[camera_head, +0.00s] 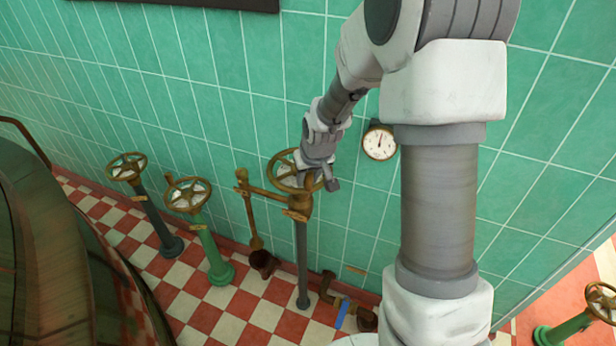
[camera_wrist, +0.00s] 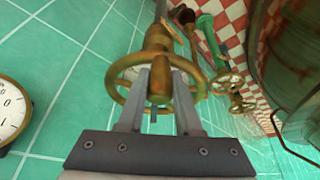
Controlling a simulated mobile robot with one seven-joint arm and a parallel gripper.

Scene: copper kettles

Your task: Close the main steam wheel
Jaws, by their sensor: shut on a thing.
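A brass hand wheel (camera_head: 274,170) sits on top of a grey standpipe (camera_head: 302,262) near the tiled wall, and I take it as the main steam wheel. My gripper (camera_head: 316,180) is at this wheel from above, partly covering its right side. In the wrist view, the wheel's ring (camera_wrist: 113,75) surrounds the two grey fingers of my gripper (camera_wrist: 158,88). The fingers are on either side of a rounded brass piece in the middle of the wheel and are shut on it. The exact contact points are partly hidden.
A white dial gauge (camera_head: 379,143) hangs on the wall right of the wheel. Two more valve wheels stand to the left, on a dark post (camera_head: 155,220) and a green post (camera_head: 209,250). A large rounded vessel (camera_head: 40,250) fills the lower left. A blue-handled valve (camera_head: 342,315) is low down.

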